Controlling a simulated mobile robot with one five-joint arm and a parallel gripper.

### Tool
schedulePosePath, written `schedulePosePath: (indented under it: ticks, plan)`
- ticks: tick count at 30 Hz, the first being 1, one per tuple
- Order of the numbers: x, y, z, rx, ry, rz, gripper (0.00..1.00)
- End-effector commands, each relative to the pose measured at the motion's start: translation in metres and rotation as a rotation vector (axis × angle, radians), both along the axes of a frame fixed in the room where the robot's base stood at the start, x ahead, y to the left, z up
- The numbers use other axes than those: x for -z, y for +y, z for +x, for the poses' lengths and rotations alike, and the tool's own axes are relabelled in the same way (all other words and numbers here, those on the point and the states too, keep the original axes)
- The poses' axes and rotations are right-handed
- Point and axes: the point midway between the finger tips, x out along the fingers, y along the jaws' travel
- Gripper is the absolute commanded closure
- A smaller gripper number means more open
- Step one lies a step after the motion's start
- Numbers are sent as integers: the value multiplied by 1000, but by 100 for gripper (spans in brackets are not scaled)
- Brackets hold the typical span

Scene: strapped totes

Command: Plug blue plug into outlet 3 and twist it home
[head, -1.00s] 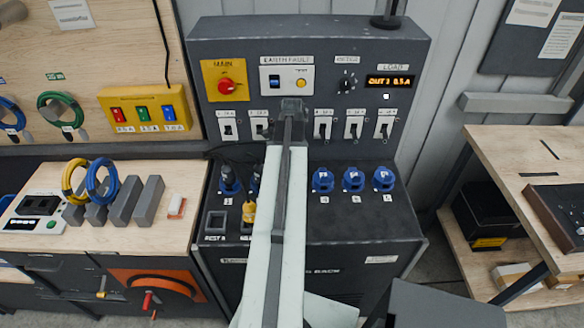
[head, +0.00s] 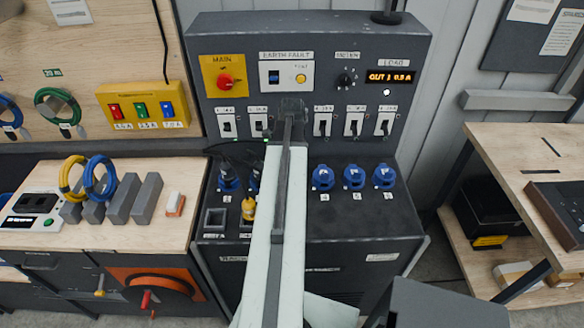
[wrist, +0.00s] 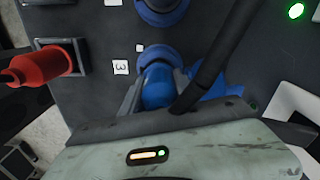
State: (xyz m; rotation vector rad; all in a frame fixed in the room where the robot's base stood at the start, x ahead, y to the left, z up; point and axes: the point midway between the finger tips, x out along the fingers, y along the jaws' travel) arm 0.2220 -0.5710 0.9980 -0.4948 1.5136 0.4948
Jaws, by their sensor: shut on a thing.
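In the wrist view my gripper (wrist: 156,88) is shut on the blue plug (wrist: 156,92), one finger on each side of its body. The plug's front end meets a blue round outlet (wrist: 158,53) beside a label reading 3; I cannot tell how deep it sits or how far it is turned. In the head view my arm covers outlet 3, the plug and my fingers.
Another blue outlet (wrist: 162,10) lies just beyond. A red plug (wrist: 40,66) stands in a holder beside the label. Capped blue outlets (head: 353,177) line the right of the panel. A yellow plug (head: 249,209) rests left of my arm. A thick black cable (wrist: 215,55) crosses near my gripper.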

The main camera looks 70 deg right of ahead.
Motion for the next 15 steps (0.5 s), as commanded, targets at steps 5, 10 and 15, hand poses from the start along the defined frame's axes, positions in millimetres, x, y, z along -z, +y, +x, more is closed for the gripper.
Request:
schedulePosePath:
  ticks: [5, 10, 15]
  plan:
    - [4, 0, 0, 0, 0, 0, 100]
    - [6, 0, 0, -1, 0, 0, 100]
    - [9, 0, 0, -1, 0, 0, 100]
